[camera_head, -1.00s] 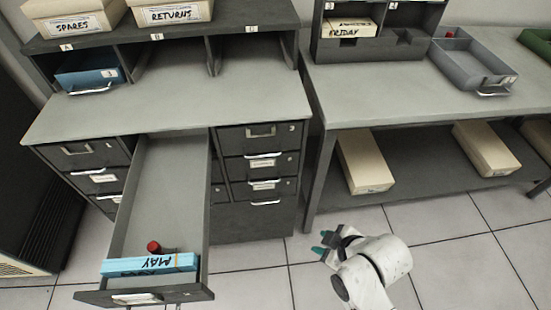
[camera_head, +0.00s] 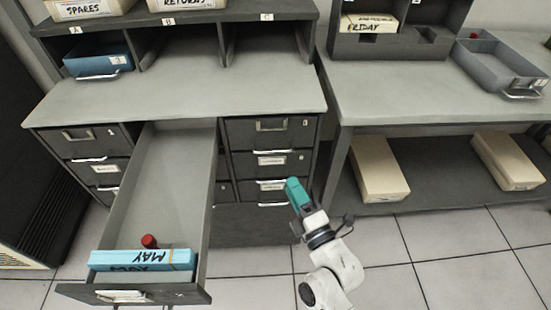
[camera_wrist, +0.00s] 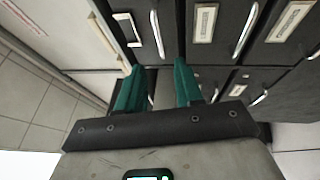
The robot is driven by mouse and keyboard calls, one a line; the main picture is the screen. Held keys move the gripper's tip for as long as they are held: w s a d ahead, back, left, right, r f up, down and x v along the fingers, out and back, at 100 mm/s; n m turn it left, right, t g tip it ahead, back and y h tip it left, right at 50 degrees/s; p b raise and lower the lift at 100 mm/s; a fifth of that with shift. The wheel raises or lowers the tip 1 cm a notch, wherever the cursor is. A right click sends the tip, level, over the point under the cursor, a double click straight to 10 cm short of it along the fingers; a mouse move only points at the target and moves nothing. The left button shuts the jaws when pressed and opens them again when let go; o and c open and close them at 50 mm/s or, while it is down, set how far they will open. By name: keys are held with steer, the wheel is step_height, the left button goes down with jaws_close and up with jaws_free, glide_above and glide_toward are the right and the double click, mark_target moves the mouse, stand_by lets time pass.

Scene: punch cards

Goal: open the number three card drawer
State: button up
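The top right desk drawer (camera_head: 270,130) is shut. It has a metal label-holder handle and a small white number tag at its right that looks like a 3, too small to be sure. My gripper (camera_head: 294,188) has teal fingers and stands in front of the right drawer stack, lower than the top drawer and apart from it. In the wrist view my gripper (camera_wrist: 160,75) is open and empty, its fingers pointing toward dark drawer fronts. A drawer with a metal handle (camera_wrist: 156,35) lies just beyond the fingertips.
The middle drawer (camera_head: 165,190) is pulled far out, left of my gripper, holding a blue MAY card block (camera_head: 150,257) and a red object (camera_head: 149,241). A table (camera_head: 420,98) stands right, with beige boxes (camera_head: 380,170) on its lower shelf. Tiled floor is clear in front.

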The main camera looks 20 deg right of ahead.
steer(key=x, duration=1)
steer(key=shift+w+r, duration=0.1)
steer(key=shift+w, duration=0.25)
jaws_close()
stand_by(1.0)
